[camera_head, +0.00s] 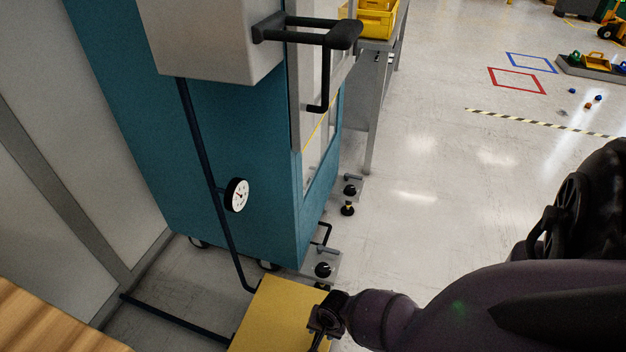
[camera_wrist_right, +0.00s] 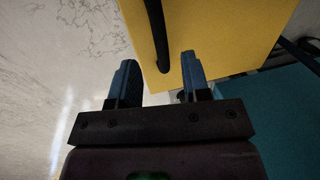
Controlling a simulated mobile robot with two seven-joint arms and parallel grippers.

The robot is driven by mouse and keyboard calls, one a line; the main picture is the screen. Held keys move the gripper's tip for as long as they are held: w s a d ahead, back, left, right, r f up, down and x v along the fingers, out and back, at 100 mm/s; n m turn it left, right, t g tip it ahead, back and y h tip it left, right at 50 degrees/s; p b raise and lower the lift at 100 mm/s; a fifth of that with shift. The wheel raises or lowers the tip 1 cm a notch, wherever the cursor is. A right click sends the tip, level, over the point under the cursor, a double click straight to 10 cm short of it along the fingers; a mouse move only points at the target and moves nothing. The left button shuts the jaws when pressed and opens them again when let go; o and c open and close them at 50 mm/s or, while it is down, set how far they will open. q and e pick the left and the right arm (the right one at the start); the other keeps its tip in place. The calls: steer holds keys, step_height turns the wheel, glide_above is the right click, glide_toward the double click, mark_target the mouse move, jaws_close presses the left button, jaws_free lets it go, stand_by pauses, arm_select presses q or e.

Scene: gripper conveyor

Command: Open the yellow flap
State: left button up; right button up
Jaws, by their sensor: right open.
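The yellow flap (camera_head: 272,312) is a flat yellow panel at the bottom middle of the head view, low by the teal cabinet. It fills the upper middle of the right wrist view (camera_wrist_right: 225,40). A dark bar handle (camera_wrist_right: 157,35) shows against it there. My right gripper (camera_wrist_right: 160,68) is open, with nothing gripped. The handle's lower end appears between its fingertips; I cannot tell whether they touch it. In the head view my right gripper (camera_head: 322,322) is at the flap's right edge, its fingers mostly hidden. My left gripper is not in view.
The teal cabinet (camera_head: 255,140) stands behind the flap, with a gauge (camera_head: 237,194) and dark pipe on its side. A black handle (camera_head: 310,35) juts out above. A wooden surface (camera_head: 45,325) is at lower left. The floor to the right is mostly clear.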

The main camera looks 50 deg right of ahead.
mark_target(318, 335)
step_height(318, 335, down, 4)
steer(key=shift+w+a+f+b, duration=0.1)
steer(key=shift+f+b, duration=0.05)
steer(key=shift+b, duration=0.75)
steer(key=shift+w+f+b, duration=0.35)
steer(key=shift+f, duration=0.15)
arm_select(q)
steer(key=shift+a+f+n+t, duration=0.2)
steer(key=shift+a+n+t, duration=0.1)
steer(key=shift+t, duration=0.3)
arm_select(e)
steer(key=shift+a, duration=0.1)
steer(key=shift+c, duration=0.3)
jaws_close()
